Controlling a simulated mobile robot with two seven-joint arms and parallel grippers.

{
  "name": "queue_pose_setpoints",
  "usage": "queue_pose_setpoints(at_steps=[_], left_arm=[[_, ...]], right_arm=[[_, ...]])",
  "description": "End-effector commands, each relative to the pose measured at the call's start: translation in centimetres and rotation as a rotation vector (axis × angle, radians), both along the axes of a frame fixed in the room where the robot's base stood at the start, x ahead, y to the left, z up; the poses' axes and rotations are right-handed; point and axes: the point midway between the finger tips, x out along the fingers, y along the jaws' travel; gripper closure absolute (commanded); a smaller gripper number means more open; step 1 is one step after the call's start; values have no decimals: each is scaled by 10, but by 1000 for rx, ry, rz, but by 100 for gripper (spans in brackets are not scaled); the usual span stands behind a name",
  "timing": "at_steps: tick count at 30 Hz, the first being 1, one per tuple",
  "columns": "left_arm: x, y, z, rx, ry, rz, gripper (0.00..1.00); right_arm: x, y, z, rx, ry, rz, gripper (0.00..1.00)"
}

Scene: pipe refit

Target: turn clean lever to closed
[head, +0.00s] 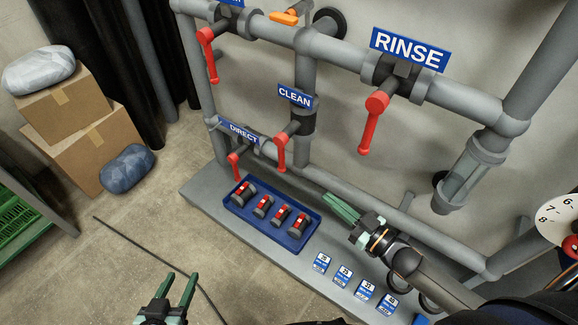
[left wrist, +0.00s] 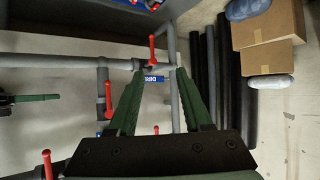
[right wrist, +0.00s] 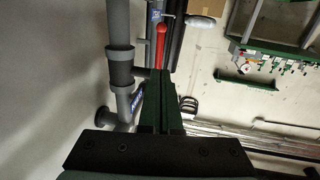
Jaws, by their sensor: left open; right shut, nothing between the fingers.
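The clean lever (head: 281,152) is red and hangs down, roughly along the vertical pipe, from its valve under the CLEAN sign (head: 295,96) in the head view. My right gripper (head: 328,197) is shut and empty, to the lower right of the clean lever and apart from it. In the right wrist view a red lever (right wrist: 161,42) shows beyond the shut fingers; I cannot tell which one it is. My left gripper (head: 183,277) is open and empty at the bottom, well away from the lever. The left wrist view shows its spread fingers, with the DIRECT sign (left wrist: 152,78) beyond.
The RINSE lever (head: 373,123) and DIRECT lever (head: 234,166) hang on either side. A blue tray (head: 236,215) with several red-handled valve parts and several blue-and-white cards (head: 343,275) lie on the ledge below. Boxes (head: 65,105) stand at left. The floor near my left gripper is mostly clear.

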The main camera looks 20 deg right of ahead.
Motion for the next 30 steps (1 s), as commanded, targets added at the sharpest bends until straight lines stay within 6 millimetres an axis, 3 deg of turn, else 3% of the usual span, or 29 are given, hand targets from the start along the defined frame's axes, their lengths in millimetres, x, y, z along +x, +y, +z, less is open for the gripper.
queue_pose_setpoints(at_steps=[6,11,21,30], left_arm=[[1,0,1,0,-7,0,50],[10,1,14,1,-70,-3,50],[41,1,79,-1,-358,-21,50],[51,-1,138,-4,-601,-44,50]], right_arm=[[2,1,0,0,0,-1,100],[17,9,0,0,-3,-1,100],[74,37,-1,1,-2,-2,100],[111,56,-1,1,0,-1,100]])
